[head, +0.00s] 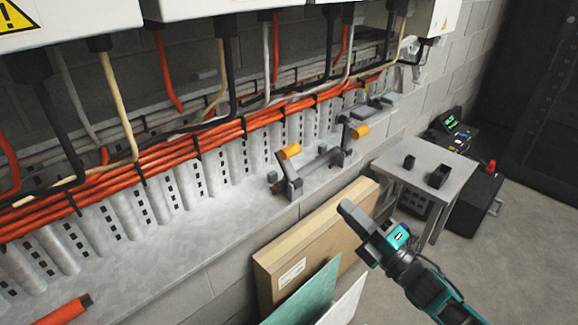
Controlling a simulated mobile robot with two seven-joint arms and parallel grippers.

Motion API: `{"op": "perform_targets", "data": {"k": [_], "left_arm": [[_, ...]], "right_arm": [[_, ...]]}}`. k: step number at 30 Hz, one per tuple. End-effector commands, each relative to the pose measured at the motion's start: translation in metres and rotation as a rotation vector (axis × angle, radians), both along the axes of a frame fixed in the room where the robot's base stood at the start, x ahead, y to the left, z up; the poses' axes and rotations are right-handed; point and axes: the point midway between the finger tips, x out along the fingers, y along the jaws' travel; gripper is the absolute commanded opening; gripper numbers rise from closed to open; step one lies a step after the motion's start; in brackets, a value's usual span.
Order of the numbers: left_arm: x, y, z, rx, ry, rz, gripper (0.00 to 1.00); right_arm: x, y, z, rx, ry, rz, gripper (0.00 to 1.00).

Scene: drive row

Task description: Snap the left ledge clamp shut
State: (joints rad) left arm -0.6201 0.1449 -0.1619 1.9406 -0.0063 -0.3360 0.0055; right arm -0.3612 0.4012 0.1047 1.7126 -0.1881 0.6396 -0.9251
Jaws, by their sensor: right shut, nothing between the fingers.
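The left ledge clamp (291,184) is a dark grey fitting on the pale ledge, with an orange-tipped lever (290,152) raised above its base. A second clamp (346,141) with an orange tip (360,131) stands farther along to the right, its lever also raised. A grey bar lies between the two clamps. My right gripper (346,208) is shut and empty, in front of the ledge, below and to the right of the left clamp and apart from it. My left gripper is not in view.
Orange cables (150,157) run along the wall behind the ledge (150,245). A cardboard box (318,232) and a green panel (305,292) stand below the ledge near my right gripper. A small grey table (428,160) with dark blocks is on the right.

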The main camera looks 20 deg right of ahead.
Motion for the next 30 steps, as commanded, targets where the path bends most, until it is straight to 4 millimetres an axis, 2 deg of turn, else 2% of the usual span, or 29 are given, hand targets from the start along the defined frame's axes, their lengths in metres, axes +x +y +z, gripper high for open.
{"op": "perform_targets", "data": {"k": [5, 21, 30], "left_arm": [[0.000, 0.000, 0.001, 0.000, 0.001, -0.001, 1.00], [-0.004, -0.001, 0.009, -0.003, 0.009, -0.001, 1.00], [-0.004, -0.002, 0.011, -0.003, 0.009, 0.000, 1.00]], "right_arm": [[0.008, 0.003, 0.006, -0.011, -0.012, 0.005, 0.00], [0.099, 0.035, 0.040, -0.007, -0.010, 0.004, 0.00], [0.121, 0.043, 0.047, -0.006, -0.007, 0.004, 0.00]]}}
